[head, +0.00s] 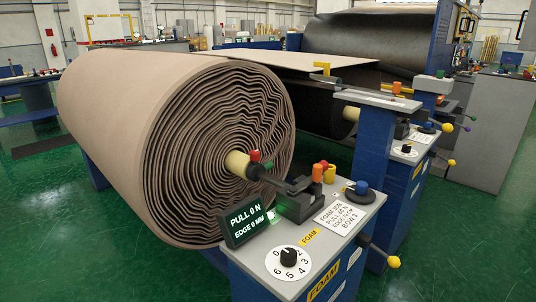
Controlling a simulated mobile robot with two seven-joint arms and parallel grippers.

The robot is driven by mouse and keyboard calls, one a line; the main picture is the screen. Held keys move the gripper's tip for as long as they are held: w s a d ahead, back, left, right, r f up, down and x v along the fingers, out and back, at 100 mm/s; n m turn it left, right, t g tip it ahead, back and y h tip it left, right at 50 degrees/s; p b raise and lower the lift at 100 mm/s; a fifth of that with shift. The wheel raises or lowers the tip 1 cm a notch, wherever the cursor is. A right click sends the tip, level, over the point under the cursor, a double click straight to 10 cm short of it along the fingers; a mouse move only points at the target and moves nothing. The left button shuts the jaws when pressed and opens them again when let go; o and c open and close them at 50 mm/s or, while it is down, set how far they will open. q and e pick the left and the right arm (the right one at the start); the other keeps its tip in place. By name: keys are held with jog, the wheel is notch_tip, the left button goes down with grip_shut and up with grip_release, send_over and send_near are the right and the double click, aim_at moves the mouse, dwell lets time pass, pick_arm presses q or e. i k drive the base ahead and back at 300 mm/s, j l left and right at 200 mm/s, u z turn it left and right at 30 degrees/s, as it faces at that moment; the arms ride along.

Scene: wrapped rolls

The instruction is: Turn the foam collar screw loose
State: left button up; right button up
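A large brown-grey foam roll (215,150) lies on a shaft, its spiral end facing me. A pale core (237,163) shows at its centre. A dark collar (258,173) sits on the shaft against the core, with a red knob (254,156) on top and a small green part (268,166) beside it. The red knob looks like the collar screw; its threads are hidden and I cannot tell how tight it is. The dark shaft (278,184) runs into a black bearing block (299,205). Neither of my grippers is in view.
The FOAM stand (340,228) carries a display (245,224) reading PULL 0 N, EDGE 0 MM, a numbered dial (289,261), a job card (335,211), a blue knob (362,187) and orange and yellow parts. A yellow-tipped lever (393,261) sticks out right. Green floor (440,255) is clear at right.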

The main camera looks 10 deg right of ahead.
aim_at(255, 155)
jog(key=i+j+z, duration=0.1)
jog(key=j+z, duration=0.25)
jog(key=i+j+z, duration=0.1)
jog(key=z, duration=0.25)
jog(key=j+z, duration=0.15)
jog(key=j, duration=0.25)
jog(key=i+j+z, duration=0.1)
jog(key=j, duration=0.35)
jog(key=i+j+z, duration=0.1)
jog(key=j, duration=1.1)
jog(key=j+z, duration=0.15)
jog(key=j, duration=1.05)
jog(key=i, duration=0.05)
